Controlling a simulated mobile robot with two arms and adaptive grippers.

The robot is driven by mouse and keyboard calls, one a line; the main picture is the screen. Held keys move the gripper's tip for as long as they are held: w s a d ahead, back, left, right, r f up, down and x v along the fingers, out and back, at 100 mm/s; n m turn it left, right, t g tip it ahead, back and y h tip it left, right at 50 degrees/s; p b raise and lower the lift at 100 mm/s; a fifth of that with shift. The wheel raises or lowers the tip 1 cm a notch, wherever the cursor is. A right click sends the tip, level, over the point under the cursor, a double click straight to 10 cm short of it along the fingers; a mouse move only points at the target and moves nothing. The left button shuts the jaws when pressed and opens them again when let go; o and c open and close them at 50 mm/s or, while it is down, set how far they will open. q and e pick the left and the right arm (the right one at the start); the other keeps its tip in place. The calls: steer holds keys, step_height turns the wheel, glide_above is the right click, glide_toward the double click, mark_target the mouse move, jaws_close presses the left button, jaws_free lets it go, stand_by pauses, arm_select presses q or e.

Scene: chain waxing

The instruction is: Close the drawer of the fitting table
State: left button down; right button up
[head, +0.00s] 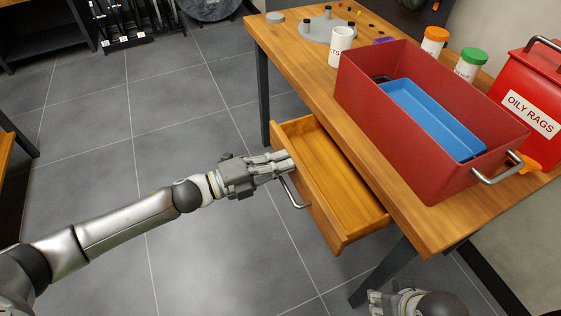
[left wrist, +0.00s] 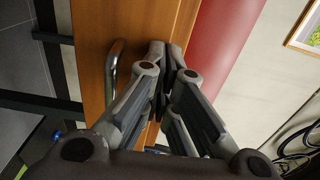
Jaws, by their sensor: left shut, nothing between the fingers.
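The wooden fitting table (head: 420,222) fills the right of the head view. Its drawer (head: 338,185) is pulled out on the left side and looks empty inside. A metal bar handle (head: 293,194) is on the drawer front; the handle (left wrist: 113,70) and wooden front (left wrist: 142,22) also show in the left wrist view. My left gripper (head: 288,160) is shut and empty, with its fingertips at the drawer front beside the handle. I cannot tell whether they touch the wood. My right gripper (head: 380,302) is partly in view at the bottom edge, its fingers unclear.
On the table stand a red bin (head: 395,140) with a blue tray (head: 432,118), a white cup (head: 341,46), bottles with orange (head: 436,34) and green (head: 474,56) caps, and a red oily rags can (head: 535,95). The floor left of the drawer is clear.

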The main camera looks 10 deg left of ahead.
arm_select(q)
steer(key=shift+d, duration=0.1)
glide_above(311, 169)
steer(key=shift+w, duration=0.1)
stand_by(0.4)
